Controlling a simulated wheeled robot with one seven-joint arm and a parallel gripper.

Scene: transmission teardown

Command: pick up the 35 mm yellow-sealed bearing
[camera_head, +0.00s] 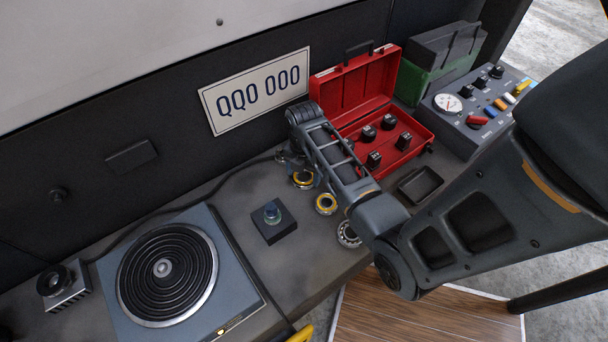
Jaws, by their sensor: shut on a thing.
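Two yellow-sealed bearings show on the grey bench side: one yellow-sealed bearing (303,180) at my gripper, partly behind the arm, and another yellow-sealed bearing (326,204) nearer the camera. I cannot read which is 35 mm. My gripper (294,164) points down at the far bearing, mostly hidden by my own wrist. It is shut on that bearing, though the finger contact is hard to see. I cannot tell whether the bearing is clear of the bench. A bare metal bearing (348,234) lies nearest, beside my forearm.
An open red case (425,124) with several black-topped pieces stands behind my arm. A small black tray (420,185), a control box (480,118) and a green bin (418,84) are to the right. A black block (272,226) and a hotplate (215,320) are left. A cable crosses the bench.

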